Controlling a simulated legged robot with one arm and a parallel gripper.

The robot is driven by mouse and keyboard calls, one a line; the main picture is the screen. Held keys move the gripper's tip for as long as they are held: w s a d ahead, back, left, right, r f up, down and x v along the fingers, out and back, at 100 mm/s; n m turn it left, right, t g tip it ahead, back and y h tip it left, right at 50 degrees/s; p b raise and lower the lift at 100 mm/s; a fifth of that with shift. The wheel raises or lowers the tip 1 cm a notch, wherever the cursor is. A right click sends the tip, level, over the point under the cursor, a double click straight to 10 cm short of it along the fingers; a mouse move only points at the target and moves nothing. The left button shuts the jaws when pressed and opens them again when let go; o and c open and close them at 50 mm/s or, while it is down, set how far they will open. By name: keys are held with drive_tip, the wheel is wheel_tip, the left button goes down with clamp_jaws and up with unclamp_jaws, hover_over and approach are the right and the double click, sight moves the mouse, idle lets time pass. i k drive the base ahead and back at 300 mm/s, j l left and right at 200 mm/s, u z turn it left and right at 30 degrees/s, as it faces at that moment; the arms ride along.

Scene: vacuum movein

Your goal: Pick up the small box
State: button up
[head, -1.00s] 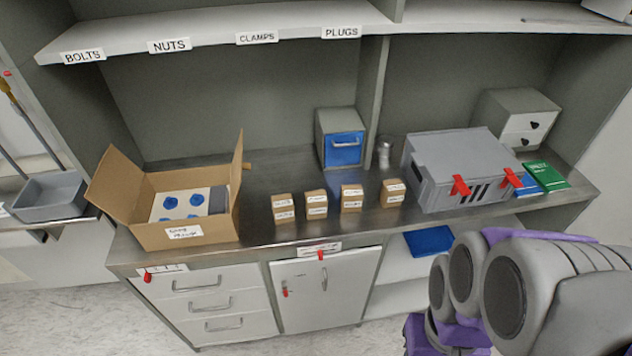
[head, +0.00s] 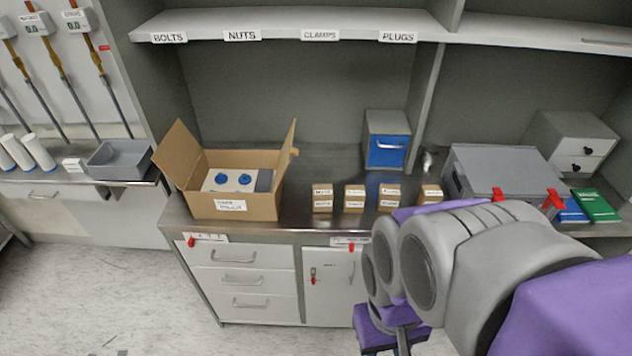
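Several small brown cardboard boxes with white labels stand in a row on the metal counter (head: 300,218). From left to right I see a first small box (head: 322,198), a second small box (head: 354,198), a third small box (head: 389,193) and a fourth small box (head: 431,194). My arm, grey and purple, covers the lower right of the view in front of the counter and hides part of it near the boxes on the right. A dark end part of my arm shows at the bottom, but its fingers are not clearly seen.
A large open cardboard box (head: 240,206) with blue-knobbed contents stands left of the small boxes. A blue-fronted drawer unit (head: 386,150) stands behind them. A grey case (head: 500,168) and a green book (head: 596,204) are at right. A labelled shelf (head: 290,24) hangs above.

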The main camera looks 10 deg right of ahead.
sight(323, 195)
drive_tip(key=u, duration=0.65)
drive_tip(key=k+l+u, duration=0.1)
drive_tip(key=l+u, duration=0.3)
drive_tip(key=k+l+u, duration=0.1)
drive_tip(key=l+u, duration=0.3)
drive_tip(key=k+l+u, duration=0.2)
drive_tip(key=u, duration=0.2)
drive_tip(key=k+l, duration=0.15)
